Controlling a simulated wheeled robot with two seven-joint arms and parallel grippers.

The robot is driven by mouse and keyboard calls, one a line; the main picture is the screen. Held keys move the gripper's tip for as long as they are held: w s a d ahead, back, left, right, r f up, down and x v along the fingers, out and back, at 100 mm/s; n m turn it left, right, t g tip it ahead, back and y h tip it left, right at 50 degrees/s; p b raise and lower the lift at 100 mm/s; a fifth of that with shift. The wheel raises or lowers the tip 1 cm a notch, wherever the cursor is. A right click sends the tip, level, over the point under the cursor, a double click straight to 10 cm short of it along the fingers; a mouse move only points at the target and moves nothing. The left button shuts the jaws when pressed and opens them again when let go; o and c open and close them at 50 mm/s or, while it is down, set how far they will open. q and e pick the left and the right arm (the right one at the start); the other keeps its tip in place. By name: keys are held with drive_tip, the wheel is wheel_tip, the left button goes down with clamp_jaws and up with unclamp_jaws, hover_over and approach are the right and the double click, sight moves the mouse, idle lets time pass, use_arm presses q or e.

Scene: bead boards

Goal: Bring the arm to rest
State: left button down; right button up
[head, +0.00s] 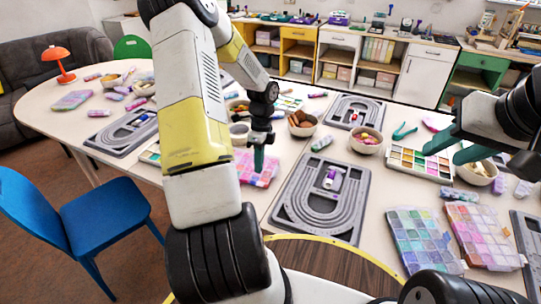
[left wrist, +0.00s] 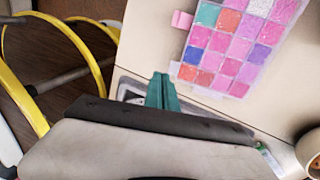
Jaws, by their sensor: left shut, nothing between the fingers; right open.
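My left gripper (head: 259,158) has dark green fingers pointing down over the table, left of the middle grey bead board, near a pink bead box (head: 249,172). Its fingers are together and hold nothing. In the left wrist view the fingers (left wrist: 162,92) are seen near the table edge, below the pink bead box (left wrist: 228,45). My left arm (head: 197,110) crosses the middle of the head view and hides part of the table. My right gripper (head: 446,145) is at the right, its green fingers apart and empty, above the table near a paint-like bead palette (head: 417,164).
The middle grey bead board (head: 287,207) holds a small purple-and-white item (head: 332,178). Another board (head: 354,111) lies behind it. Bowls (head: 367,141) and bead boxes (head: 424,240) crowd the right side. A blue chair (head: 105,213) stands at the left. An orange lamp (head: 57,60) stands on the far left table.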

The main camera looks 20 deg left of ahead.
use_arm(q)
drive_tip(key=s+d+r+n+t, duration=0.2)
drive_tip(key=d+r+n, duration=0.1)
drive_tip(key=r, duration=1.3)
drive_tip(key=s+d+r+n+t+h, duration=0.1)
drive_tip(key=s+d+r+n+t, duration=0.2)
drive_tip(key=s+d+r+n, duration=0.2)
drive_tip(key=s+d+r+n+t+h, duration=0.1)
drive_tip(key=s+d+r+n+t, duration=0.2)
drive_tip(key=s+d+r+n, duration=0.3)
drive_tip(key=s+r+n, duration=0.2)
drive_tip(key=s+r, duration=0.1)
drive_tip(key=s, duration=0.1)
drive_tip(key=shift+s+r+n+t, duration=0.15)
drive_tip(key=shift+n+t, duration=0.25)
drive_tip(key=shift+a, duration=0.15)
